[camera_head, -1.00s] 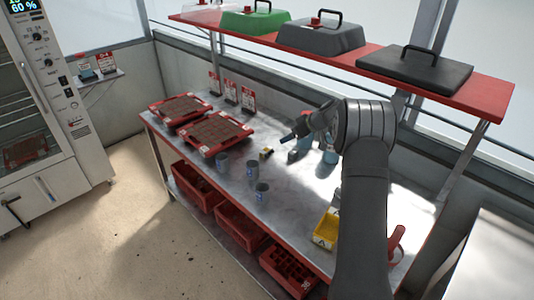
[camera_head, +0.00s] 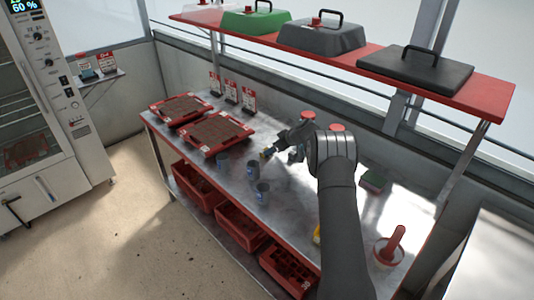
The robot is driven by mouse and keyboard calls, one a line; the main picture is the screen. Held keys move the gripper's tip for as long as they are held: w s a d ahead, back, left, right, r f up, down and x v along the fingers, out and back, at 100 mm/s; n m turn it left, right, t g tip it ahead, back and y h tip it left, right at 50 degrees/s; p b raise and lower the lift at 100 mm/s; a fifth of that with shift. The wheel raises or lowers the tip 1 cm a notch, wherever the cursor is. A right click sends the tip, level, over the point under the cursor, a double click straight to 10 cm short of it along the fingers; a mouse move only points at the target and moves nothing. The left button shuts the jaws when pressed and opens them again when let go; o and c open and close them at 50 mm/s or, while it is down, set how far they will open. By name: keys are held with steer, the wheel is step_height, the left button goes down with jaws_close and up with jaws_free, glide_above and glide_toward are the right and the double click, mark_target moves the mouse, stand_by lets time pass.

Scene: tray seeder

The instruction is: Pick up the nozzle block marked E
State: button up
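A small yellow and dark block (camera_head: 265,155) lies on the metal bench, right of the soil trays. It is mostly hidden by my gripper, and no letter on it is readable, so I cannot tell if it is the nozzle block marked E. My gripper (camera_head: 269,153) is low over the bench with its tip at this block. The fingers are too small and dark to tell if they are open or shut, or touching the block.
Several grey cups (camera_head: 253,168) stand close in front of my gripper. Two red soil trays (camera_head: 217,134) lie to the left. A red shelf (camera_head: 480,88) with covers hangs above.

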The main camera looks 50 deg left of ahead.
steer(key=shift+x, duration=2.6)
steer(key=shift+d, duration=0.1)
steer(key=c, duration=1.1)
steer(key=shift+c, duration=0.2)
steer(key=shift+w, duration=0.1)
